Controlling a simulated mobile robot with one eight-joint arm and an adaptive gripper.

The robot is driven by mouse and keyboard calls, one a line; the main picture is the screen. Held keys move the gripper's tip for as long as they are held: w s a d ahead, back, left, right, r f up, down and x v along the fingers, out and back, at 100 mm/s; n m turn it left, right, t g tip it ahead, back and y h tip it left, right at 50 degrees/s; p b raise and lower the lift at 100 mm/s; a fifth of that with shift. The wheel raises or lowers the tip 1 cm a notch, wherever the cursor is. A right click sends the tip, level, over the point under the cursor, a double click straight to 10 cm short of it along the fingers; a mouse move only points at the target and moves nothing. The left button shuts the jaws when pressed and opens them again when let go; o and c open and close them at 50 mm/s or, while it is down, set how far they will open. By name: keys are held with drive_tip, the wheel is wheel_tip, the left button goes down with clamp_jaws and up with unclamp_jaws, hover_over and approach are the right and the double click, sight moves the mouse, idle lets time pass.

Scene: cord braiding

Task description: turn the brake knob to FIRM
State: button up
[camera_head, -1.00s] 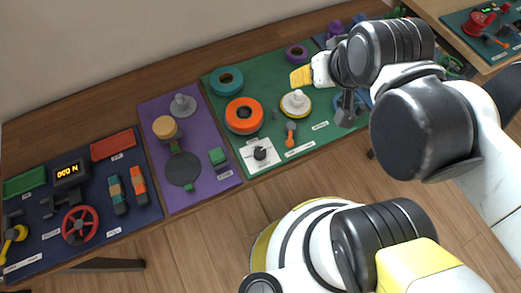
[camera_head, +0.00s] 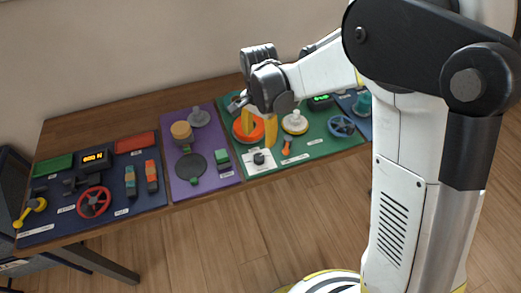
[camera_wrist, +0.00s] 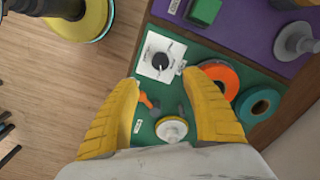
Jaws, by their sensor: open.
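A black knob (camera_head: 258,158) sits on a white square plate (camera_head: 268,169) at the front left of the green mat. I take it as the brake knob; its lettering is too small to read. The knob also shows in the wrist view (camera_wrist: 160,61), with a light pointer line slanting toward the upper right there. My gripper (camera_head: 259,140) has yellow fingers pointing down, just above the plate. In the wrist view my gripper (camera_wrist: 162,80) is open, its fingers wide apart and empty, with the knob just beyond the tips. Contact with the knob is not visible.
An orange ring (camera_head: 245,128) lies behind the knob, partly hidden by my fingers. A purple mat (camera_head: 209,180) with a green block (camera_head: 221,157) lies to the left.

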sight(259, 157)
wheel_tip(259, 157, down, 12)
drive_tip(key=b, duration=0.4)
drive_tip(key=shift+a+r, duration=0.1)
drive_tip(key=shift+r, duration=0.15)
drive_tip(key=c, duration=1.2)
